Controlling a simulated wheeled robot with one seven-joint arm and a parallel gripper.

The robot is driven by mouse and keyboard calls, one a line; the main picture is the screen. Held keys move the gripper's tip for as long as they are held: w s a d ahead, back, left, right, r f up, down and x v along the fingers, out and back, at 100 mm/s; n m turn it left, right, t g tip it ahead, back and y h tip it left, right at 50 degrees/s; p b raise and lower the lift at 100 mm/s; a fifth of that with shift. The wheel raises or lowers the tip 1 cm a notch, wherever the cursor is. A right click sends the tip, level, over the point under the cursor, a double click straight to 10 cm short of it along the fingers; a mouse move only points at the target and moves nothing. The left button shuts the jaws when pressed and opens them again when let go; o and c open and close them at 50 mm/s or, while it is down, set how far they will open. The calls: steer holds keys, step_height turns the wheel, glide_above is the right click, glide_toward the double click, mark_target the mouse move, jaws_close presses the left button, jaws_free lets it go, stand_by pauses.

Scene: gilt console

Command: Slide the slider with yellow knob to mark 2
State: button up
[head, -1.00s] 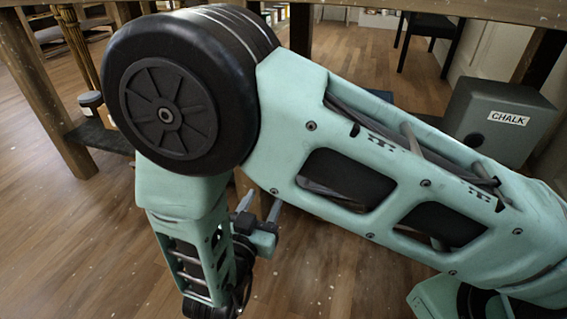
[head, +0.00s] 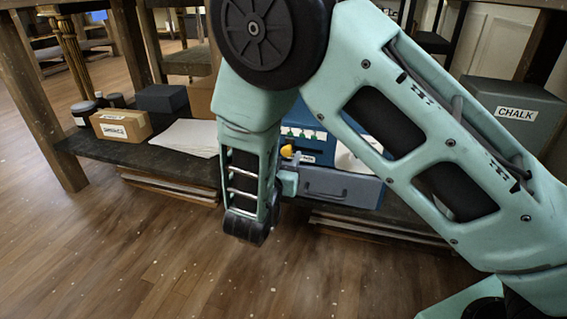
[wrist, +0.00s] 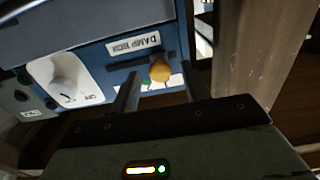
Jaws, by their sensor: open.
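The slider's yellow knob (head: 286,151) shows in the head view at the front of a blue box (head: 347,158), just above my gripper (head: 288,170). In the wrist view the yellow knob (wrist: 160,70) sits in a dark slot on the blue panel (wrist: 112,62), beside an upside-down "DAMP BOX" label (wrist: 133,44). My gripper (wrist: 161,80) is open, and its two dark fingers appear on either side of the knob in the picture. I cannot tell whether they touch it. Green marks show beside the slot; their numbers are unreadable.
A white plate with a rotary dial (wrist: 66,75) is on the same panel. A wooden post (wrist: 245,50) stands close by in the wrist view. On the low shelf are a cardboard box (head: 120,124), jars, paper (head: 186,138) and a grey chalk box (head: 510,112). The floor in front is clear.

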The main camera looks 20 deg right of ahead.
mark_target(302, 147)
steer(key=shift+w+d, duration=0.1)
steer(key=shift+w, duration=0.05)
steer(key=shift+c, duration=0.4)
jaws_close()
steer(key=shift+s+d+p, duration=0.95)
steer(key=shift+d, duration=0.25)
steer(key=shift+o, duration=0.4)
jaws_free()
steer(key=shift+a, duration=0.1)
